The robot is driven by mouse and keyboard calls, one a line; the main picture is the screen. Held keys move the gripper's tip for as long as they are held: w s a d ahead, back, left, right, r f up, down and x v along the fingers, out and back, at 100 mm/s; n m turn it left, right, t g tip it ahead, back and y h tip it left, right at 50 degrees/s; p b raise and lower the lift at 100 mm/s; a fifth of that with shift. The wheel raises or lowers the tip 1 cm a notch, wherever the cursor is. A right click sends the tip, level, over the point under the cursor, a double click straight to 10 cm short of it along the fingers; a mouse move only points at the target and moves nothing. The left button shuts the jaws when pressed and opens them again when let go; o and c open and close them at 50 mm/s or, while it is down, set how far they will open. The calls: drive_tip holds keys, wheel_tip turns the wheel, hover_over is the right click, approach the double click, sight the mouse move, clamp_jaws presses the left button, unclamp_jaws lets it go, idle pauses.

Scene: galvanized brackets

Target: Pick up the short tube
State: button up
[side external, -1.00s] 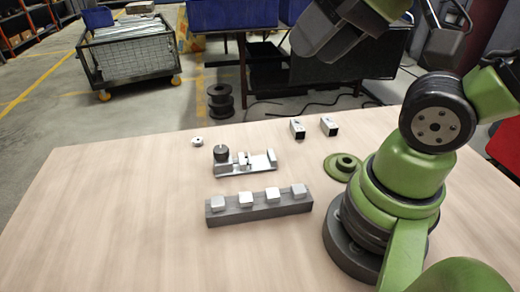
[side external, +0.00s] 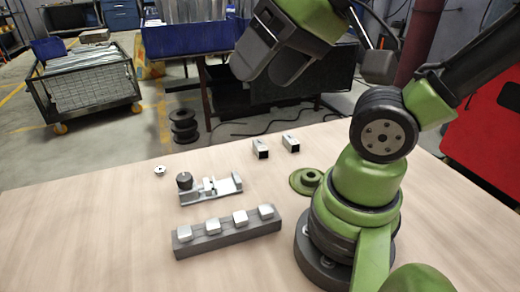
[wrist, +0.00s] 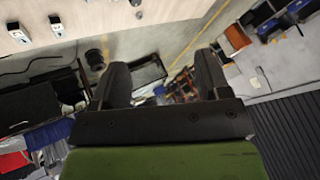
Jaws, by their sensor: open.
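Two square galvanized tubes lie side by side near the back edge of the table, the left tube (side external: 261,149) and the right tube (side external: 290,143), with dark open ends facing the side camera. They look alike in length, so I cannot tell which is the short one. Two tubes also show at the upper left of the wrist view, one at the left (wrist: 18,32) and one beside it (wrist: 56,26). My gripper (side external: 268,70) is high above the table and apart from the tubes. Its fingers (wrist: 161,75) are spread with nothing between them.
A dark block (side external: 228,235) carries several pale metal pieces at the front. Behind it stand a metal fixture with a black knob (side external: 184,181) and a small nut-like part (side external: 160,170). A green flanged disc (side external: 306,180) lies beside my base. The table's left side is clear.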

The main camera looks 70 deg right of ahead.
drive_tip(key=o, duration=0.4)
drive_tip(key=shift+c, duration=0.2)
